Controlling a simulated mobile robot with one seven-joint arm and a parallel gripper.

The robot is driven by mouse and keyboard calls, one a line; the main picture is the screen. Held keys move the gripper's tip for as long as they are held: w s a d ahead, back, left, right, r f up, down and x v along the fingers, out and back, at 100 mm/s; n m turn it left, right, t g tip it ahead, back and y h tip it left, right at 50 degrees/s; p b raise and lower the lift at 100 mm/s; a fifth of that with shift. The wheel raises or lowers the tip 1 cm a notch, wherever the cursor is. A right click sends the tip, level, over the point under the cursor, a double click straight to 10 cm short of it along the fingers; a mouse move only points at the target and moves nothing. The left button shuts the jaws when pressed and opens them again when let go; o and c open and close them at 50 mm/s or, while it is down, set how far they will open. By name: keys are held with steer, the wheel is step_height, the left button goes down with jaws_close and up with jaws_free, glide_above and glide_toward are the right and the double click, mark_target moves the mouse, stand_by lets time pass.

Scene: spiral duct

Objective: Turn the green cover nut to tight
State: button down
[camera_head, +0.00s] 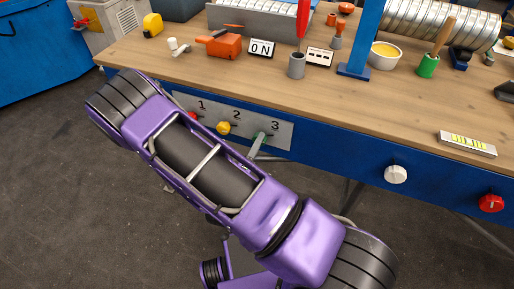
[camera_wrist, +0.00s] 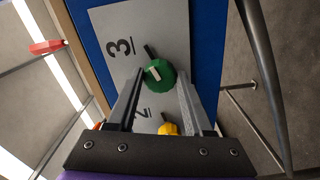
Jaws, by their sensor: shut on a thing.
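The green cover nut (camera_wrist: 160,83) sits on the grey panel beside the number 3, with a pale mark on its face and a black line on the panel near its rim. My gripper (camera_wrist: 161,76) has one finger on each side of the nut and is shut on it. In the head view, my gripper (camera_head: 257,146) reaches the panel under the 3, and the nut is mostly hidden there. The yellow nut (camera_wrist: 168,129) by the 2 lies between the fingers, nearer the palm; it also shows in the head view (camera_head: 223,128). A red nut (camera_head: 193,117) is by the 1.
The grey panel (camera_head: 180,100) is on the blue bench front, under the wooden top (camera_head: 400,105). A white knob (camera_head: 396,174) and a red knob (camera_head: 491,203) stick out further right. Tools, a grey cup (camera_head: 297,66) and an ON sign (camera_head: 261,48) stand on top.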

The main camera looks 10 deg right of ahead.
steer(key=shift+a+m+b, duration=0.1)
steer(key=shift+m+b, duration=0.25)
steer(key=shift+m, duration=0.35)
steer(key=shift+c, duration=1.4)
jaws_free()
steer(key=v, duration=1.7)
steer(key=shift+s, duration=0.2)
steer(key=shift+r, duration=0.1)
